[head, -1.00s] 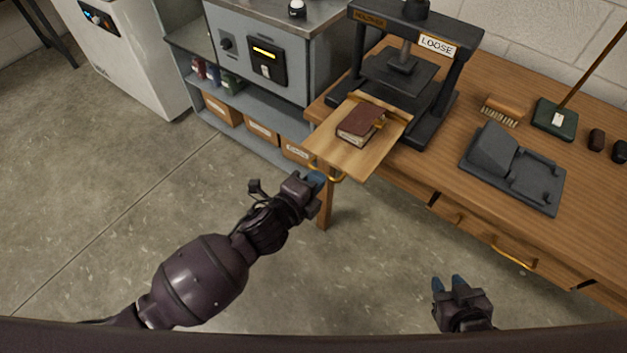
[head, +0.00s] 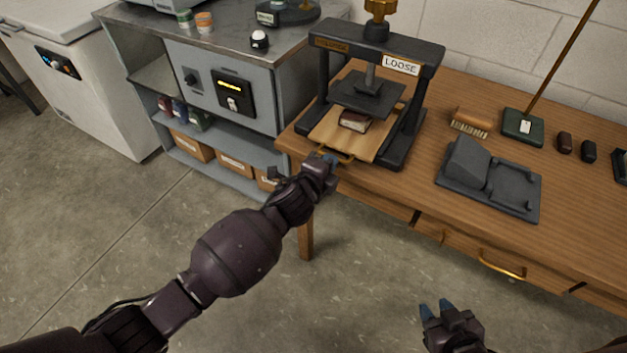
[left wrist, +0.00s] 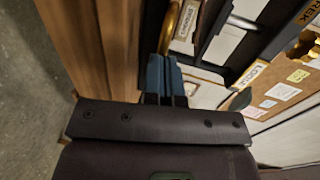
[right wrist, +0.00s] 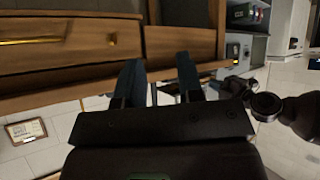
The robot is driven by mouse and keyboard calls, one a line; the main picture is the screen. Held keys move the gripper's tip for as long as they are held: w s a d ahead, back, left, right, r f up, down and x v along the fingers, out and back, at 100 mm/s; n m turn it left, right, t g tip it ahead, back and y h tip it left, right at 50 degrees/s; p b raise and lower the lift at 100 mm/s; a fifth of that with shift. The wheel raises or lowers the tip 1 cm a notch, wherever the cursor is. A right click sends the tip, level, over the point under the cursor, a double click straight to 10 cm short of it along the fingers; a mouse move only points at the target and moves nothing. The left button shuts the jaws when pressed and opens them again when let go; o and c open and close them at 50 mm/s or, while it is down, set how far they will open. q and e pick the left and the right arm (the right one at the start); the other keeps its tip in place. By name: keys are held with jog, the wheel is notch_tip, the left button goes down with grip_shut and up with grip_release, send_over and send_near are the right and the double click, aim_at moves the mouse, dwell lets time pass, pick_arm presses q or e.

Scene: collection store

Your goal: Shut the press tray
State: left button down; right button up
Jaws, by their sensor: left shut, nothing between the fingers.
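The press (head: 405,115) is a black frame with a "LOOSE" label, standing on the wooden bench. Its wooden tray (head: 365,148) lies mostly between the press posts, under the raised dark plate (head: 368,92). A dark red book (head: 354,121) lies on the tray, partly under the plate. The brass tray handle (head: 338,155) faces front. My left gripper (head: 326,162) is shut and empty at the handle; the left wrist view shows its blue fingers (left wrist: 160,78) together beside the brass handle (left wrist: 171,28). My right gripper (head: 437,309) is open and empty, low in front of the bench.
A grey cradle (head: 488,180), a brush (head: 471,122) and a green-based stand (head: 522,127) are on the bench to the right. A grey cabinet (head: 225,85) adjoins at left. The bench front has drawers with a brass handle (head: 502,266). Floor in front is clear.

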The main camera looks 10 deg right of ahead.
aim_at(339, 147)
pick_arm(q)
jog(key=x, duration=0.3)
jog(key=shift+w+d+r+b, duration=0.15)
jog(key=shift+b, duration=0.2)
jog(key=shift+w+r, duration=0.1)
jog(key=shift+w, duration=0.05)
jog(key=shift+r, duration=0.25)
